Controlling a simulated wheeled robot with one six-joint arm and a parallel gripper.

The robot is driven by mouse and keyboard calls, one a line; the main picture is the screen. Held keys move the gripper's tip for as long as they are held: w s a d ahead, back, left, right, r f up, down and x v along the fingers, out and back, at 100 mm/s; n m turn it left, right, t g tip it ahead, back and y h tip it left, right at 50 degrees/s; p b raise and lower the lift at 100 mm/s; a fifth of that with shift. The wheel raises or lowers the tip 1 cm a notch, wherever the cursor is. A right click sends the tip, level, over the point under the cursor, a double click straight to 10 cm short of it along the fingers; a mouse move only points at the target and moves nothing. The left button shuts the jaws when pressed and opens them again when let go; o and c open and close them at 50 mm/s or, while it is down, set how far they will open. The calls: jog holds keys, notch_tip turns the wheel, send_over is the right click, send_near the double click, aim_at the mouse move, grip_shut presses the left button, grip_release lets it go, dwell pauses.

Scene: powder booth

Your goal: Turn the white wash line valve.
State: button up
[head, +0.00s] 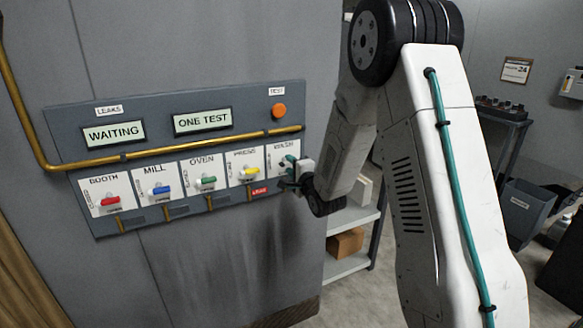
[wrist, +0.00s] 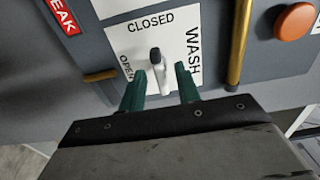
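The white wash valve (wrist: 159,66) shows in the wrist view on a white plate (wrist: 178,38) marked WASH, CLOSED and OPEN. Its short lever has a dark end near the word CLOSED, and OPEN is printed to its left. My gripper (wrist: 160,72) has its two teal fingers apart, one on each side of the lever's lower part, with visible gaps. I cannot tell how deep the tips reach. In the head view my gripper (head: 291,174) is at the WASH plate (head: 283,152), the rightmost of the row, and mostly hides the valve.
The panel (head: 75,125) also has BOOTH red (head: 110,201), MILL blue (head: 160,190), OVEN green (head: 206,181) and PRESS yellow (head: 249,171) valves. A red tag (head: 260,190) hangs below PRESS. Displays read WAITING and ONE TEST. A brass pipe (head: 180,148) and orange TEST button (head: 279,111) are above.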

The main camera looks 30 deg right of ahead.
grip_shut()
jog(key=shift+n, duration=0.3)
jog(key=n, duration=1.3)
jog(key=shift+n, duration=2.1)
